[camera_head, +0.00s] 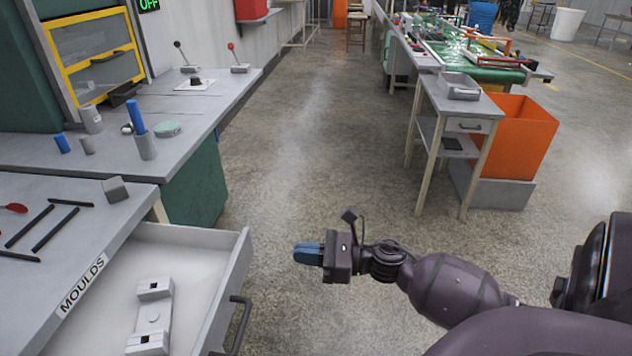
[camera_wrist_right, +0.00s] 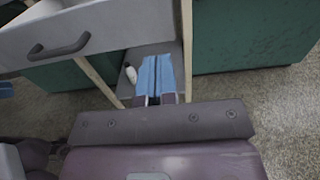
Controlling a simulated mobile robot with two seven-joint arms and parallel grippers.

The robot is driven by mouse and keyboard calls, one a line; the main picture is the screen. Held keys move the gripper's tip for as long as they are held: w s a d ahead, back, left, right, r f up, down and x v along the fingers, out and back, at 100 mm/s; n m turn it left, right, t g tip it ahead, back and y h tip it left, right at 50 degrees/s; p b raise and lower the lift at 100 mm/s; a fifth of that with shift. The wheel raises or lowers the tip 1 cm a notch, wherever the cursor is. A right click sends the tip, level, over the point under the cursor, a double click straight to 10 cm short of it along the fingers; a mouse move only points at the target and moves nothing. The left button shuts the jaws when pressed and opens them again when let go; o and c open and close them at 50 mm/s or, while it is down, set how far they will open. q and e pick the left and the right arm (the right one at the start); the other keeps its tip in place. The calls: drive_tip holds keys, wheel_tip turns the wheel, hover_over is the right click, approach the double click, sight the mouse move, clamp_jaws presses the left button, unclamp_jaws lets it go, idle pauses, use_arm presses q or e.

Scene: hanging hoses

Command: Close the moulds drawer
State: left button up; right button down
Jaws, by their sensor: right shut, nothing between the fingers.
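The moulds drawer (camera_head: 190,238) stands pulled open below the grey table labelled MOULDS (camera_head: 82,284) at the lower left. A pale mould (camera_head: 152,318) lies in it. Its dark handle (camera_head: 238,325) is on the outer front and shows in the right wrist view (camera_wrist_right: 60,47), left of the fingers. My right gripper (camera_head: 297,253) has blue fingers pressed together, empty, to the right of the drawer front with a gap between; they also show in the right wrist view (camera_wrist_right: 156,68). A blue tip (camera_wrist_right: 6,90) at that view's left edge may be my left gripper; its jaws cannot be made out.
A metal block (camera_head: 115,189), dark rods (camera_head: 55,228) and a red spoon (camera_head: 14,208) sit on the tabletop. A second bench (camera_head: 80,148) stands behind. A small drawer table (camera_head: 465,105) and orange bin (camera_head: 520,135) stand at right. The floor between is clear.

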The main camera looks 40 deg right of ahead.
sight(161, 247)
drive_tip(key=x, duration=0.8)
use_arm(q)
drive_tip(key=shift+d, duration=0.15)
use_arm(e)
drive_tip(key=shift+w+a, duration=0.35)
drive_tip(key=shift+w, duration=0.05)
drive_tip(key=shift+w, duration=0.1)
drive_tip(key=shift+w+a, duration=0.25)
drive_tip(key=shift+w, duration=0.05)
drive_tip(key=b+x, duration=0.1)
drive_tip(key=x, duration=2.1)
drive_tip(key=shift+w+a+b, duration=0.15)
drive_tip(key=shift+a+b, duration=0.05)
drive_tip(key=shift+b, duration=0.1)
use_arm(q)
drive_tip(key=shift+w+d+f, duration=0.15)
drive_tip(key=shift+w+d, duration=0.05)
use_arm(e)
drive_tip(key=shift+w+r, duration=0.1)
drive_tip(key=shift+r, duration=0.25)
